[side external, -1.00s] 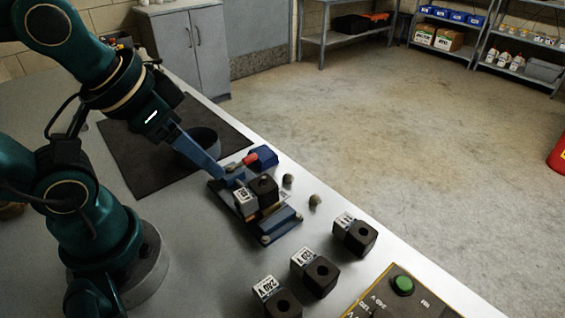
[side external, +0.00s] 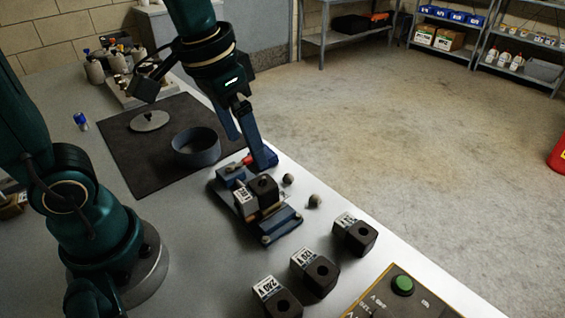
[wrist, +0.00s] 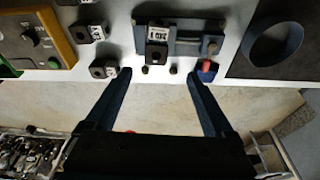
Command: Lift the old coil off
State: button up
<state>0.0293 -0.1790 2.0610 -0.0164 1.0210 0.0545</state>
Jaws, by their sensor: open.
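The old coil (side external: 263,187) is a dark block with a white label, seated on the blue valve fixture (side external: 284,221) on the bench. In the wrist view the coil (wrist: 157,52) sits near the fixture's front edge, its label towards the top of the picture. My gripper (side external: 247,150) is open and empty, above and behind the fixture in the side view. In the wrist view my gripper (wrist: 159,73) has its fingers spread on either side of the coil's line, short of it and not around it. A finger partly hides the blue, red-ended item (wrist: 207,70) beside the fixture.
Three loose labelled coils (side external: 354,235) stand in front. Two small dark knobs (side external: 315,201) lie beside the fixture near the bench edge. A dark bowl (side external: 196,148) stands on a black mat (side external: 125,170). A control box (side external: 400,300) sits at the front right.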

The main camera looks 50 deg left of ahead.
aim_at(262, 185)
jog(key=w+f, duration=0.1)
jog(key=f+g, duration=0.1)
jog(key=f, duration=0.1)
jog(key=w+f+g, duration=0.1)
jog(key=shift+w+d+f, duration=0.3)
jog(key=shift+d+f, duration=0.1)
jog(key=shift+s+f+g, duration=0.15)
jog(key=shift+f+g, duration=0.25)
jog(key=shift+f, duration=2.55)
